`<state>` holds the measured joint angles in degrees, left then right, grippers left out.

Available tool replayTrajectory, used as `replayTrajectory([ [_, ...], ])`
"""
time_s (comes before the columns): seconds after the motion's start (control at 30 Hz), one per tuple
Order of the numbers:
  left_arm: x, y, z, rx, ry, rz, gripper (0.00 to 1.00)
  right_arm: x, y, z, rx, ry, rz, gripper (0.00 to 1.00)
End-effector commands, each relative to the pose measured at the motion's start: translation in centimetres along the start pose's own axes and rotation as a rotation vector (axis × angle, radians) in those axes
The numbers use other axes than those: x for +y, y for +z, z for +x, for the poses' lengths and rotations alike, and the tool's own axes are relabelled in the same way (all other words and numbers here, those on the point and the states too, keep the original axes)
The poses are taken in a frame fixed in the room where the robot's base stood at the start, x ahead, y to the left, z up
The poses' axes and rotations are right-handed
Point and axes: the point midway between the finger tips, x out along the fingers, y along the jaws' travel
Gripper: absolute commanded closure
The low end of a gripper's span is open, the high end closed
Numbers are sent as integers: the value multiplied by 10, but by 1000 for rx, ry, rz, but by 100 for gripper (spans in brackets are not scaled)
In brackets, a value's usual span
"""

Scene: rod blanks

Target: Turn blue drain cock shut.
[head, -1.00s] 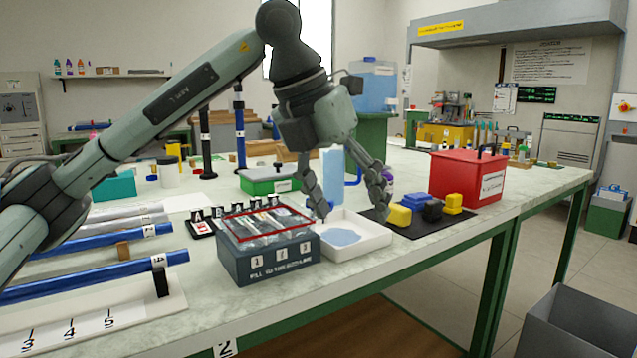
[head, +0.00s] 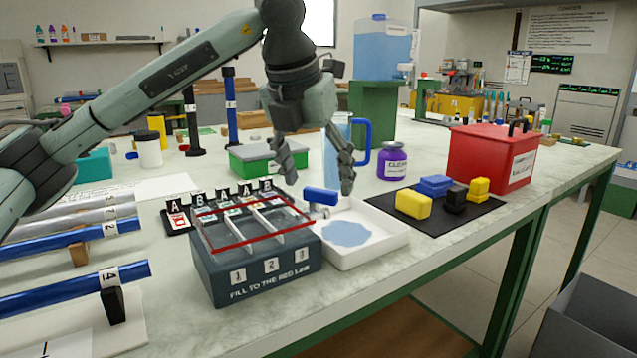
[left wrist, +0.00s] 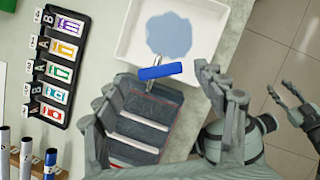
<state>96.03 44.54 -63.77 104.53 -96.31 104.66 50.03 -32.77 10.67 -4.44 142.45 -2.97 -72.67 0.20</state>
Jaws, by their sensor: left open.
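The blue drain cock (head: 322,197) sticks out from the right end of the grey tank (head: 265,283), which is marked with a red fill line. In the left wrist view its bar handle (left wrist: 161,71) lies crosswise to the small metal spout. My left gripper (head: 318,182) is open, pointing down just above the cock, with one finger to each side. In the left wrist view the open fingers (left wrist: 158,80) also flank the handle; I see no contact. A gripper that appears to be my right one (left wrist: 292,102) shows at the right edge; its opening is unclear.
A white tray (head: 385,240) with a blue puddle (head: 347,233) sits beside the tank under the cock. A clear jug with blue handle (head: 362,140) stands close behind my left gripper. A black mat (head: 455,222) with yellow, blue and black blocks lies to the right.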

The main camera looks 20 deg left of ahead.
Motion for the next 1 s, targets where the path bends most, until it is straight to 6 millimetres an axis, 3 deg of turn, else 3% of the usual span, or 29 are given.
replayTrajectory([
  [0.13,0,0,13,0,0,0,29,-1,-2,0,9,-3,0,60],
  [0.43,0,0,16,-1,-1,0,29,-2,-2,0,12,-4,-1,60],
  [0.83,0,0,16,-1,0,0,78,-2,-2,0,12,-3,-1,60],
  [1.0,0,0,16,-1,-3,6,79,-2,-3,1,13,-3,-1,60],
])
